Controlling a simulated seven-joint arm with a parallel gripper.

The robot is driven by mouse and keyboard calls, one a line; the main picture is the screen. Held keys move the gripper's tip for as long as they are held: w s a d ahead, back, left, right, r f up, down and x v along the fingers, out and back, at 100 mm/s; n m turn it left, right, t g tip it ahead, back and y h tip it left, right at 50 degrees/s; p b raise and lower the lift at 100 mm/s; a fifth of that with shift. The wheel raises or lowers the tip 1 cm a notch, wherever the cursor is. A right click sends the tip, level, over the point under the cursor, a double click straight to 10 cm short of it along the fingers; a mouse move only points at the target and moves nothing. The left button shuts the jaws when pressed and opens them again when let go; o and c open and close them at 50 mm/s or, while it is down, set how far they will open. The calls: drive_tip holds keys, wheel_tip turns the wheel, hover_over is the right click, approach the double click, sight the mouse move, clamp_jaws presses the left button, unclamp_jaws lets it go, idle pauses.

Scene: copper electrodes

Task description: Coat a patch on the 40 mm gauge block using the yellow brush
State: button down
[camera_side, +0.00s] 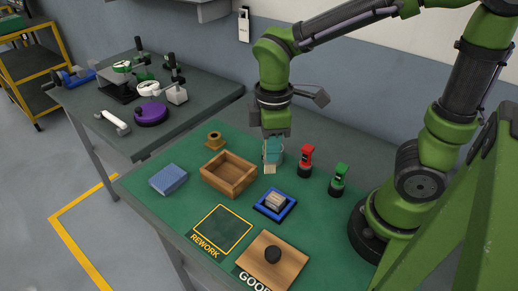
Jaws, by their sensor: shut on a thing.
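My gripper (272,152) points down above the green mat, behind and to the right of the wooden box. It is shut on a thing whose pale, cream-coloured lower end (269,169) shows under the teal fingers. I take this to be the brush, but the fingers hide most of it and no yellow shows. A grey block (276,201), which I take for the gauge block, sits in a small blue-rimmed tray (262,209) in front of my gripper. Its size marking cannot be read. My gripper is apart from it.
Red (306,158) and green (340,177) upright items with black bases stand right of my gripper. A wooden box (215,181), a blue block (168,179) and a brass-coloured spool (215,140) lie left. The REWORK square (222,229) is empty. A wooden board (289,263) bears a black knob.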

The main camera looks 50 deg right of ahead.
sight(270, 172)
drive_tip(key=shift+f, duration=2.9)
wheel_tip(270, 172, down, 2)
drive_tip(key=shift+s, duration=0.85)
drive_tip(key=shift+w, duration=0.7)
drive_tip(key=shift+w+r, duration=0.25)
drive_tip(key=shift+s+r, duration=0.1)
drive_tip(key=shift+r, duration=3.75)
